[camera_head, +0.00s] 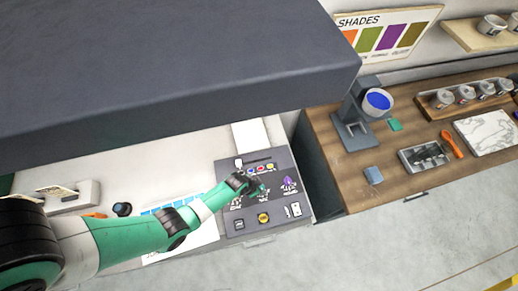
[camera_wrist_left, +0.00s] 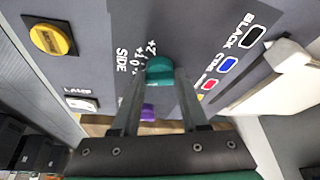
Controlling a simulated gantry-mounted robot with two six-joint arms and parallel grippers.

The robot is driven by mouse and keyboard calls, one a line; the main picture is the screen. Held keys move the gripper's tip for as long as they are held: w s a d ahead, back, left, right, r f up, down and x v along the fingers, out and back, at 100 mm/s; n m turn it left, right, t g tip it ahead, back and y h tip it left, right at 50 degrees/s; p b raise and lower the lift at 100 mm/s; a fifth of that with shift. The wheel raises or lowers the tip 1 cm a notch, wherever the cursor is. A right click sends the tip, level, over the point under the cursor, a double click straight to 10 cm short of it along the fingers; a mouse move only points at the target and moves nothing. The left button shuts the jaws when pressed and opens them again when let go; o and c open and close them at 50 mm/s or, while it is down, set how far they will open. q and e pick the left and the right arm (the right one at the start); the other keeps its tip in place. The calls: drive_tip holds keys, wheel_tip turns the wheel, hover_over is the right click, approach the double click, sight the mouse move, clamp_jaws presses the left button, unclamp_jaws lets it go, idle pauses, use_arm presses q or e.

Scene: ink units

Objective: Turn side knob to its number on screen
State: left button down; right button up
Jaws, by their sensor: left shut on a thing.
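The side knob (camera_wrist_left: 160,70) is teal and sits on the dark grey control panel (camera_head: 231,222). In the left wrist view it is beside the word SIDE and a scale of small numbers. My left gripper (camera_head: 257,187) reaches over the panel from the left. In the left wrist view my left gripper (camera_wrist_left: 161,82) has a finger on each side of the knob and is shut on it. The knob's pointer direction cannot be made out. No readable number on a screen shows in either view. My right gripper is not in view.
A purple knob (camera_head: 290,183) is right of the gripper. A yellow button (camera_head: 263,217) and a lamp switch (camera_wrist_left: 80,103) are on the panel, with black, blue and red color buttons (camera_wrist_left: 229,64). A large dark slab (camera_head: 180,70) overhangs the upper left. A wooden bench (camera_head: 330,170) stands right.

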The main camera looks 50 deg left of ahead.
use_arm(q)
drive_tip(key=shift+d+n+y, duration=0.1)
drive_tip(key=shift+n+y, duration=0.3)
drive_tip(key=shift+n, duration=0.6)
drive_tip(key=shift+c, duration=2.1)
unclamp_jaws()
drive_tip(key=shift+r, duration=0.1)
